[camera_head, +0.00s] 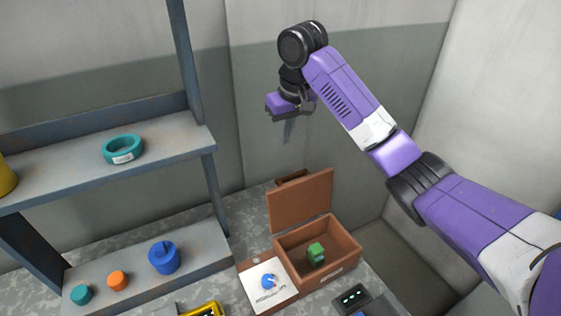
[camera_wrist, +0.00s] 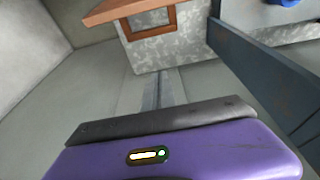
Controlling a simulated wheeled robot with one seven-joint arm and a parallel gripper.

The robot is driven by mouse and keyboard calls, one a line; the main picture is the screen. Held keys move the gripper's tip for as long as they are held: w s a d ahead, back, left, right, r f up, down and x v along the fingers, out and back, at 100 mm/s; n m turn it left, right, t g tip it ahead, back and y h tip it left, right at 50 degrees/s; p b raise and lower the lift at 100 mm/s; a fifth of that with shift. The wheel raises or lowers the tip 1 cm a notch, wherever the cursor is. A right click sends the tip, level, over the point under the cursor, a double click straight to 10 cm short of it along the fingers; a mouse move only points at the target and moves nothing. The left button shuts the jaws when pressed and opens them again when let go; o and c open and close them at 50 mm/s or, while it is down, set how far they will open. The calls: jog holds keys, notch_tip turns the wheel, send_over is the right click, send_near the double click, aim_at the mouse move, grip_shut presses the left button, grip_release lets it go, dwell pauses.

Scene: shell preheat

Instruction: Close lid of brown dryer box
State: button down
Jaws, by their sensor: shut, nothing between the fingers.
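The brown dryer box (camera_head: 340,268) stands on the mottled tabletop at the lower centre of the head view. Its lid (camera_head: 300,203) is open and stands roughly upright at the back of the box. A green block-like piece (camera_head: 316,254) sits inside the box. My gripper (camera_head: 288,132) is shut and empty, high above and behind the lid, with its fingers pointing down. In the wrist view the shut fingers (camera_wrist: 165,90) point toward the table edge, and a brown panel (camera_wrist: 115,10), probably the lid, shows at the top. Nothing touches the lid.
A white card with a blue item (camera_head: 268,281) lies left of the box, and a dark device (camera_head: 352,297) lies in front. A grey shelf (camera_head: 110,165) at left holds a teal ring (camera_head: 123,148).

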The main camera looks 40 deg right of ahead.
notch_tip(320, 180, down, 9)
jog(key=s, duration=0.1)
jog(key=shift+s+a+f, duration=0.2)
jog(key=shift+s+a, duration=0.05)
jog(key=shift+s, duration=0.15)
dwell(0.3)
jog(key=shift+s+b, duration=0.1)
jog(key=shift+b, duration=0.3)
